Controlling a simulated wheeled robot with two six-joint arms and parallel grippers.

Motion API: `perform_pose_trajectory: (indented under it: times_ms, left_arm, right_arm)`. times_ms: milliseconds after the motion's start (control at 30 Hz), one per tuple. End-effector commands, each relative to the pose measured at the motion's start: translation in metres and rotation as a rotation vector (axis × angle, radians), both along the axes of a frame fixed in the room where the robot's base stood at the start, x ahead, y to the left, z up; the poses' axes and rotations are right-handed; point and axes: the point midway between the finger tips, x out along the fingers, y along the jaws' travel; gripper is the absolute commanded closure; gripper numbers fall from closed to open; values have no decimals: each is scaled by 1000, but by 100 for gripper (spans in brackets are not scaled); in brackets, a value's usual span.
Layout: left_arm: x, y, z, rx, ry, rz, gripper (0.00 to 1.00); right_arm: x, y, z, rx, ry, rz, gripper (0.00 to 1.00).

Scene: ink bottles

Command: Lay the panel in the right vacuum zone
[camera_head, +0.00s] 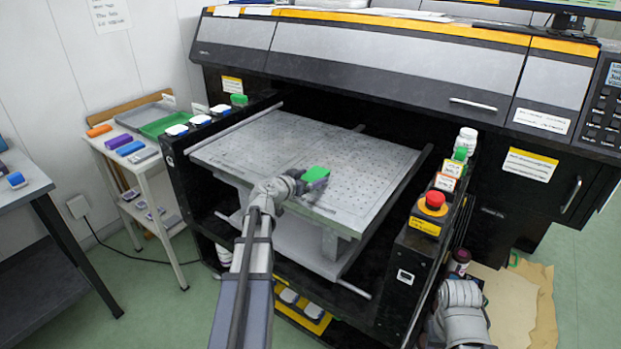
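A flat grey bed (365,178) dotted with small holes sticks out of the front of the large printer; its right half is bare. My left gripper (313,184) reaches over the middle of the bed, near its front edge. A small bright green piece (317,173) shows right at its fingertips, partly hidden by the gripper. I cannot tell whether the fingers are shut on it or whether it touches the bed. I cannot make out a separate panel for certain. My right arm shows at the bottom right; its fingers are not visible.
Blue and white items line the left rail. A side table (150,165) with a green tray (165,124) stands at left. Brown cardboard (515,305) lies on the floor at right.

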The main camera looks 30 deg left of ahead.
Motion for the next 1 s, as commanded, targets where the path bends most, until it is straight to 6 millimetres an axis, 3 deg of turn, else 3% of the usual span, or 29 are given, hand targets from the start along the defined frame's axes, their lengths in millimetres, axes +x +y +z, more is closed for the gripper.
perform_pose_trajectory:
  times_ms: [100,400,800,1000]
  left_arm:
    - [0,0,0,0,0,0,0]
    - [0,0,6,0,0,0,0]
    - [-76,5,29,0,0,3,0]
    - [-103,7,36,0,0,2,0]
  right_arm:
    - [0,0,0,0,0,0,50]
    - [0,0,6,0,0,0,50]
    - [0,0,29,0,0,0,50]
    - [0,0,36,0,0,0,50]
